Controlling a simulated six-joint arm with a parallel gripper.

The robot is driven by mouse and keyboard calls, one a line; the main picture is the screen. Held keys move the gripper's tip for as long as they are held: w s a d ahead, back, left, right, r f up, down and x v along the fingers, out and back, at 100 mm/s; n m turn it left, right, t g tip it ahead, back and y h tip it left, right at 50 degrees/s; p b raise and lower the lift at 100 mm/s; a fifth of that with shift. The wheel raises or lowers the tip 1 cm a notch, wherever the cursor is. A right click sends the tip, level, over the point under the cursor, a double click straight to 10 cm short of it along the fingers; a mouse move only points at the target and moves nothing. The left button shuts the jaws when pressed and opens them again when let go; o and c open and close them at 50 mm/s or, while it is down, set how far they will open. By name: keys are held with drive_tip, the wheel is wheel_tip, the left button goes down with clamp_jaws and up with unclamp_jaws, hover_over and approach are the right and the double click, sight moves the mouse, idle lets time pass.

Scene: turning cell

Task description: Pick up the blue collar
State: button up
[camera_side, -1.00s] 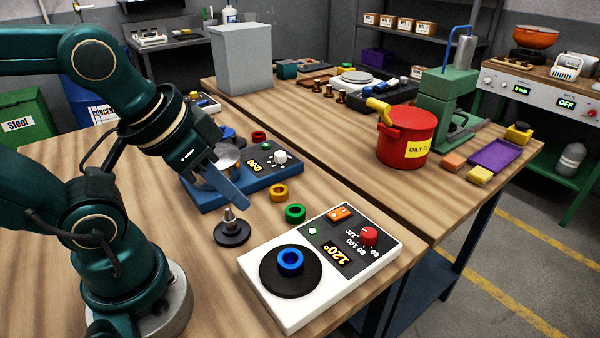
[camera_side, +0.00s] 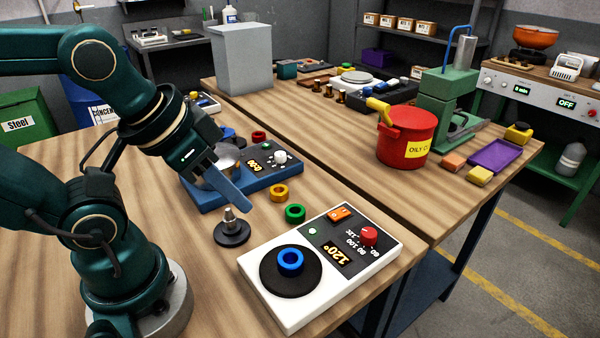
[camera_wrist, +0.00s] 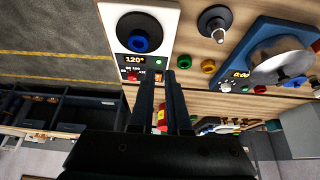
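The blue collar (camera_side: 290,261) is a ring lying flat on the round black plate (camera_side: 270,285) of a white heater, whose display reads 120°. In the wrist view the collar (camera_wrist: 141,40) is at the upper left, beyond my fingertips. My gripper (camera_side: 238,203) is above the bench, left of and behind the heater, and clear of the collar. In the wrist view my gripper (camera_wrist: 160,78) has its two fingers apart with an empty gap between them, so it is open.
A post on a black base (camera_side: 232,231) stands left of the heater. A green ring (camera_side: 295,213) and a yellow ring (camera_side: 279,193) lie behind it. A blue device with a metal bowl (camera_side: 260,183) and a red can (camera_side: 405,138) stand farther back.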

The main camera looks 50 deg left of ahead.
drive_tip(key=o, duration=0.9)
drive_tip(key=n+g+h, duration=0.6)
drive_tip(key=n+h, duration=0.7)
drive_tip(key=n, duration=0.4)
approach(295, 265)
drive_tip(key=x, duration=0.2)
drive_tip(key=shift+w+d+f, duration=0.25)
drive_tip(key=shift+d+f, duration=0.05)
drive_tip(key=shift+s+a+f+n+h, duration=0.2)
drive_tip(key=shift+f+n+h, duration=0.1)
drive_tip(key=shift+f+n, duration=0.2)
drive_tip(key=shift+x, duration=2.45)
